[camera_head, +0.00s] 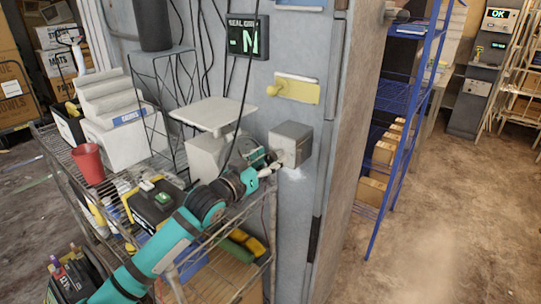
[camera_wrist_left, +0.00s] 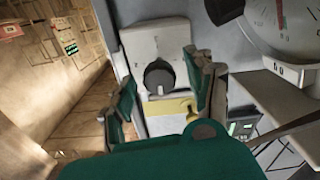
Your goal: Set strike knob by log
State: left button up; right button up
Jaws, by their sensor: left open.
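The strike knob appears to be the round dark knob (camera_wrist_left: 159,77) with a pale mark, on the face of a light grey box (camera_wrist_left: 155,42) in the left wrist view. In the head view the box (camera_head: 291,142) is fixed to the grey wall, its knob hidden or too small to tell. My left gripper (camera_head: 272,162) is close in front of that box. Its open fingers (camera_wrist_left: 162,84) lie either side of the knob in the wrist view; I cannot tell whether they touch it. I cannot make out a log for certain. My right gripper is not in view.
A wire cart (camera_head: 60,165) with a red cup (camera_head: 89,163) and a scale platform (camera_head: 213,115) stand left. A blue rack (camera_head: 403,98) is right; floor before it is clear.

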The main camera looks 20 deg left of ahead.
pick_arm(q)
jog(key=shift+w+d, duration=0.2)
jog(key=shift+w, duration=0.25)
grip_shut()
dwell(0.3)
